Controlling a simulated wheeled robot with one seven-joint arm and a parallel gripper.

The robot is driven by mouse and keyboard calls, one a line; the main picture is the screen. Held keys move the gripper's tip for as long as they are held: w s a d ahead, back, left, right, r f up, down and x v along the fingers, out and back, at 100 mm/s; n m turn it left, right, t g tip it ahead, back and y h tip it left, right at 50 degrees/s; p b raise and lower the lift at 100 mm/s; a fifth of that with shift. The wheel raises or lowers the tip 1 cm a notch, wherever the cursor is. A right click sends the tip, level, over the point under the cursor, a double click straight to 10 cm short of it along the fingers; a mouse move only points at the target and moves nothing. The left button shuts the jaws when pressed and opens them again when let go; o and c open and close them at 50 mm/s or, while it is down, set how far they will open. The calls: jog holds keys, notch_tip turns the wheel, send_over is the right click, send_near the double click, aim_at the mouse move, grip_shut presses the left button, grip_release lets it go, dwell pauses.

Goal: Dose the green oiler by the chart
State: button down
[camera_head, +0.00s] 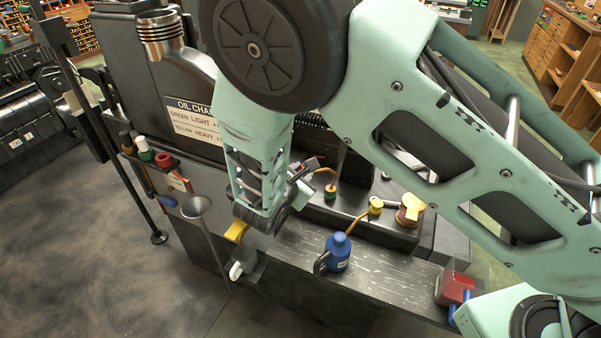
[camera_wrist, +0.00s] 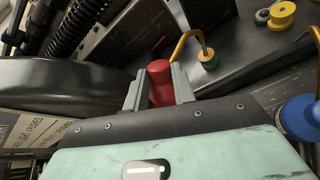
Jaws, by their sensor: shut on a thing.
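My gripper (camera_wrist: 157,88) is shut on a red can (camera_wrist: 160,76), between the two grey fingers. In the head view my arm mostly hides the gripper and can. The oil chart (camera_head: 194,121) reads "GREEN LIGHT" and "YELLOW HEAVY"; the line ends are hidden or too small to read.
A yellow oiler (camera_head: 376,205) and a copper-coloured pot (camera_head: 409,210) stand right of the green one. A blue can (camera_head: 337,253) stands on the front ledge, with a red block (camera_head: 456,288) at its right end.

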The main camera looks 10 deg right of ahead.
jog(key=shift+f, duration=0.3)
jog(key=shift+r, duration=0.1)
jog(key=shift+r+p, duration=0.4)
jog(key=shift+r, duration=0.65)
jog(key=shift+f+b, duration=1.15)
jog(key=shift+b, duration=0.1)
jog(key=shift+r, duration=0.1)
dwell(0.4)
jog(key=shift+r+p, duration=0.65)
jog(key=shift+r, duration=0.4)
jog(key=shift+r+p, duration=1.45)
jog(key=shift+r, duration=1.1)
